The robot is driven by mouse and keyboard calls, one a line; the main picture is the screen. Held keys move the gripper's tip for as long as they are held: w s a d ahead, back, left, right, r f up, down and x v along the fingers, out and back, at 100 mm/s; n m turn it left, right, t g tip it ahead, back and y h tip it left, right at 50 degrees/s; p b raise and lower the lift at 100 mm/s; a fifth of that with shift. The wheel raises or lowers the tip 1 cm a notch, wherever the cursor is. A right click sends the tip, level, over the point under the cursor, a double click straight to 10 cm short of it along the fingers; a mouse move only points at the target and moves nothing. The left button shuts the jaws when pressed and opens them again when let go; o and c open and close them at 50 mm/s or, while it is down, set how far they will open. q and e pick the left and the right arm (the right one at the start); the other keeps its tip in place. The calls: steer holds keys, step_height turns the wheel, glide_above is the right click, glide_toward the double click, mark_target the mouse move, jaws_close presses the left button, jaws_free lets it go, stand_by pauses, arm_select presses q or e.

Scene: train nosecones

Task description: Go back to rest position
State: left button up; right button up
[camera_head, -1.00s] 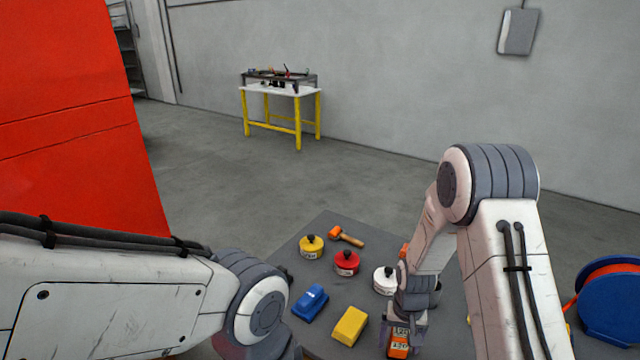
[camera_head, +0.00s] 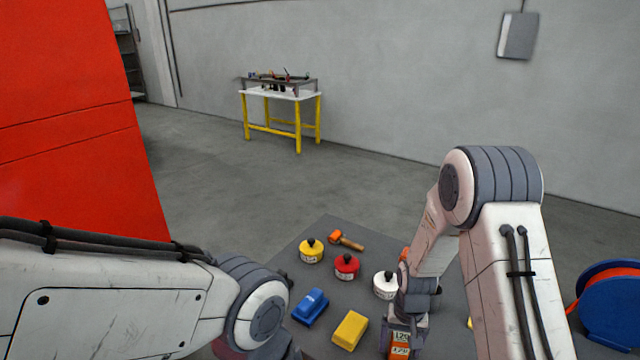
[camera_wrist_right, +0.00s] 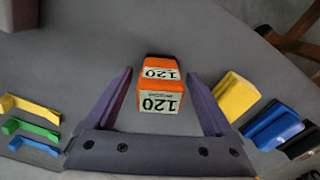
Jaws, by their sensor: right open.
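My right gripper (camera_head: 404,322) hangs low over the grey table (camera_head: 325,232). In the right wrist view, its two purple fingers (camera_wrist_right: 160,76) are spread apart. An orange block with white "120" labels (camera_wrist_right: 158,98) stands between them, with a gap visible on each side. This block also shows below the gripper in the head view (camera_head: 399,346). My left arm crosses the lower left of the head view, but its gripper is out of view.
On the table are yellow (camera_head: 311,251), red (camera_head: 346,267) and white (camera_head: 386,285) weights, an orange-headed hammer (camera_head: 347,241), a blue block (camera_head: 310,307) and a yellow block (camera_head: 350,330). A blue reel (camera_head: 612,310) stands right. A yellow-legged workbench (camera_head: 281,112) stands far back.

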step_height(320, 180, up, 10)
steer(key=shift+f+b, duration=0.15)
steer(key=shift+b, duration=0.8)
step_height(320, 180, down, 12)
steer(key=p, duration=0.2)
steer(key=shift+s+p, duration=0.1)
steer(key=shift+p, duration=0.3)
steer(key=r+b, duration=0.1)
steer(key=r, duration=0.3)
steer(key=shift+s+d+r+b, duration=0.15)
steer(key=shift+d+b, duration=0.05)
steer(key=shift+b, duration=0.15)
steer(key=shift+s+d+r, duration=0.2)
steer(key=shift+d, duration=0.05)
